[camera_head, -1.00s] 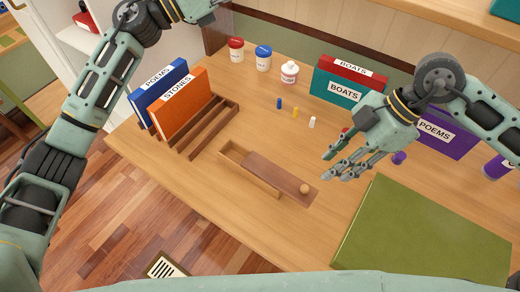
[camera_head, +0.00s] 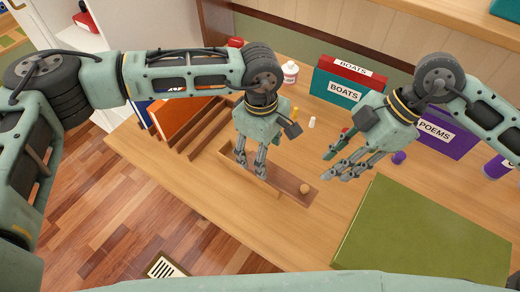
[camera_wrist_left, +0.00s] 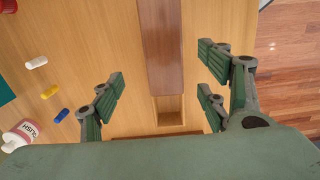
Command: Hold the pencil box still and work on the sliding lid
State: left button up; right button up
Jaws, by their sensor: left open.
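The wooden pencil box (camera_head: 226,155) lies on the desk, partly hidden by my left gripper. Its darker sliding lid (camera_head: 285,182), with a round knob (camera_head: 304,188), sits drawn toward the right and reaches past the box's end. In the left wrist view the lid (camera_wrist_left: 161,45) runs down the middle and the open compartment (camera_wrist_left: 168,112) shows below it. My left gripper (camera_head: 250,166) is open over the box's left part, its fingers on either side of it in the left wrist view (camera_wrist_left: 160,95); contact is not clear. My right gripper (camera_head: 331,165) is open and empty, up and right of the knob.
A green book (camera_head: 425,235) lies at the front right. A wooden rack (camera_head: 208,138) with books stands left of the box. The BOATS books (camera_head: 340,88), a purple POEMS book (camera_head: 450,138) and small pegs (camera_head: 312,122) are behind. The desk in front of the box is clear.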

aim_at(279, 176)
pick_arm(q)
jog(key=shift+w+a+f+y, duration=0.1)
jog(key=shift+a+f+y, duration=0.2)
jog(key=shift+a, duration=0.15)
jog(key=shift+a+f, duration=0.15)
jog(key=shift+f, duration=0.2)
notch_tip(279, 176, down, 7)
jog(key=shift+r, duration=0.1)
